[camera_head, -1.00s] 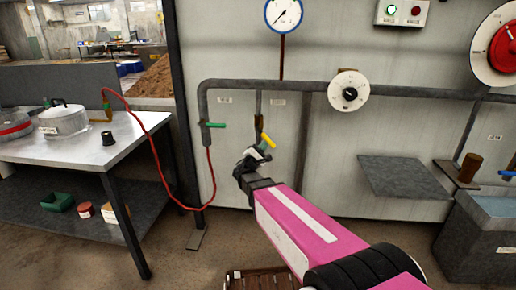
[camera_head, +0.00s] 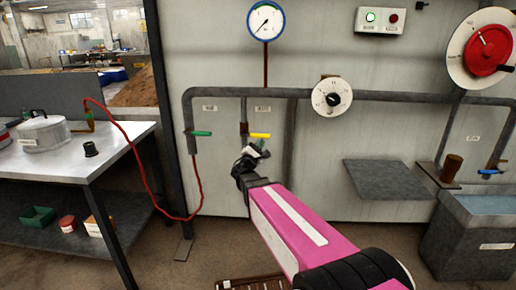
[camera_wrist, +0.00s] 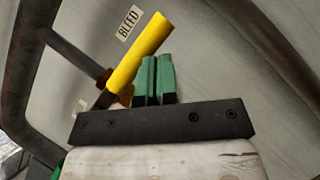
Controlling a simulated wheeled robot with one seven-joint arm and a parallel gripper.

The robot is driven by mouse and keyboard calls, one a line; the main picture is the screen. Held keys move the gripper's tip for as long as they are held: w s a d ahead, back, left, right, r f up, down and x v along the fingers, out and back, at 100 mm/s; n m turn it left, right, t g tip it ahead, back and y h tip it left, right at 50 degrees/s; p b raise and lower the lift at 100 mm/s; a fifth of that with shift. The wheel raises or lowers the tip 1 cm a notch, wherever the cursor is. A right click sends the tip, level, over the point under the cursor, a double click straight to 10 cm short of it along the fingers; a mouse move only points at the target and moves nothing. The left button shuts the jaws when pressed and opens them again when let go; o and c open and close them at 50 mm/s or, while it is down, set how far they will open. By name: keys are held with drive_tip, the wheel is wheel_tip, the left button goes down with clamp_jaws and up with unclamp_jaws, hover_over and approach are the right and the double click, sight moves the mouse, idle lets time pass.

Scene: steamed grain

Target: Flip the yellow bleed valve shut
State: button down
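The yellow bleed valve handle (camera_head: 260,135) sits on a short vertical pipe below the main grey pipe. It lies about level in the head view, pointing right from the pipe. In the wrist view the yellow handle (camera_wrist: 138,52) slants up to the right beside a label reading BLEED (camera_wrist: 130,25). My gripper (camera_wrist: 157,78) has its two green fingers close together with nothing between them. They stand just right of the handle; whether they touch it I cannot tell. In the head view my gripper (camera_head: 253,155) is just below the handle.
A green-handled valve (camera_head: 201,134) with a red hose (camera_head: 143,165) is to the left. A white dial (camera_head: 332,97) is on the pipe to the right, and a gauge (camera_head: 265,21) is above. A grey shelf (camera_head: 388,179) juts from the wall at right.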

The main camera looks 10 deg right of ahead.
drive_tip(key=shift+d+r, duration=0.15)
drive_tip(key=shift+r, duration=0.15)
idle(0.4)
drive_tip(key=shift+f, duration=0.1)
drive_tip(key=s+a+f, duration=0.2)
drive_tip(key=s+f, duration=0.7)
drive_tip(key=shift+f, duration=0.2)
drive_tip(key=shift+a, duration=0.1)
